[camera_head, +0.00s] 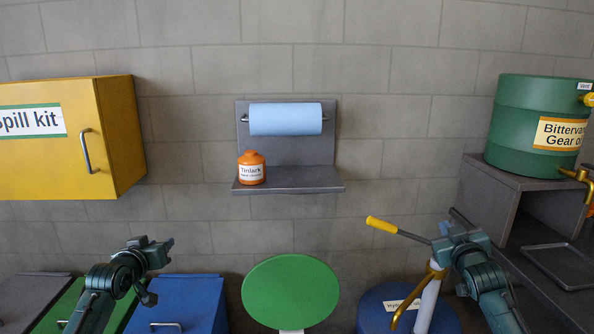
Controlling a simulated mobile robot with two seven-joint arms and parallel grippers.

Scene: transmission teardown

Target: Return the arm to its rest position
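My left gripper (160,262) is at the lower left, raised above the blue bin and apart from the wall. Nothing is seen in it, but its finger gap is not clear. My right gripper (441,240) is at the lower right, overlapping the top of a hand pump (428,302) on a blue drum (376,314). The pump's yellow-handled lever (383,226) points left from beside the fingers. I cannot tell whether the fingers touch the lever or stand in front of it.
A yellow spill kit cabinet (120,135) hangs at left. A wall shelf (290,187) holds an orange bottle (251,168) under a blue paper roll (285,119). A green drum (520,125) stands at right. A green round lid (290,290) and a blue bin (190,300) are below.

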